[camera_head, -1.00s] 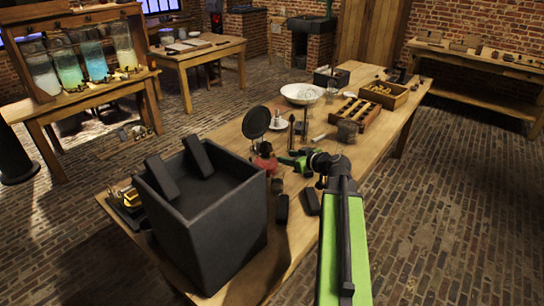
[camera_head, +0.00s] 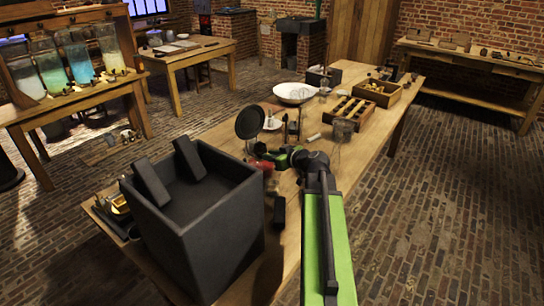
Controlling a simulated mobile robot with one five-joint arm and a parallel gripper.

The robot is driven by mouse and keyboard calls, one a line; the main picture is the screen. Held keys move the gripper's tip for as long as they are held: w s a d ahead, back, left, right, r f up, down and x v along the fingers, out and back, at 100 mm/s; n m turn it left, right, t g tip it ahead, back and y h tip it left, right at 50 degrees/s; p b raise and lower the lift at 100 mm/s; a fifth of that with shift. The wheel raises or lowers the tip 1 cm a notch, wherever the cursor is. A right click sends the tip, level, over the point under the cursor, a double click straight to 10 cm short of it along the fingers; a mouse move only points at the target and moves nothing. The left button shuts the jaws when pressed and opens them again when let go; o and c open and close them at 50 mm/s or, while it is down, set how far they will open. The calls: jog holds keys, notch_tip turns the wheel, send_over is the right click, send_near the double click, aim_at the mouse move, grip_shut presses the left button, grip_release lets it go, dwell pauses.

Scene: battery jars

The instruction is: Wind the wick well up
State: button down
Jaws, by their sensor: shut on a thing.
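A small red lamp (camera_head: 264,167) stands on the wooden table (camera_head: 225,130), just behind the large dark box. Its lower part is partly hidden by the box. The wick and its winding knob are too small to make out. My gripper (camera_head: 262,153), at the end of my green and black arm, reaches left to the lamp's upper part. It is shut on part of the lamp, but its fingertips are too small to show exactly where. A round black disc (camera_head: 249,122) stands upright just behind the lamp.
The tall dark box (camera_head: 215,235) fills the near left of the table. A black block (camera_head: 279,210) lies beside it. Brick floor is open to the right.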

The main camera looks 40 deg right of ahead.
jog(key=shift+d, duration=0.15)
jog(key=shift+d+f+m+t+y+b, duration=0.2)
jog(key=shift+m+t+y+b, duration=0.25)
jog(key=shift+m+y+b, duration=1.4)
jog(key=shift+d+f+m+t+y+b, duration=0.1)
jog(key=shift+f+m+t+y+b, duration=0.5)
jog(key=shift+m+b, duration=2.25)
jog(key=shift+d+m+t+y+b, duration=0.15)
jog(key=shift+m+t+y+b, duration=0.2)
jog(key=shift+m+y+b, duration=2)
jog(key=shift+m+h+p, duration=0.8)
jog(key=shift+m+h, duration=0.1)
jog(key=shift+m, duration=0.05)
jog(key=c, duration=1.3)
grip_release()
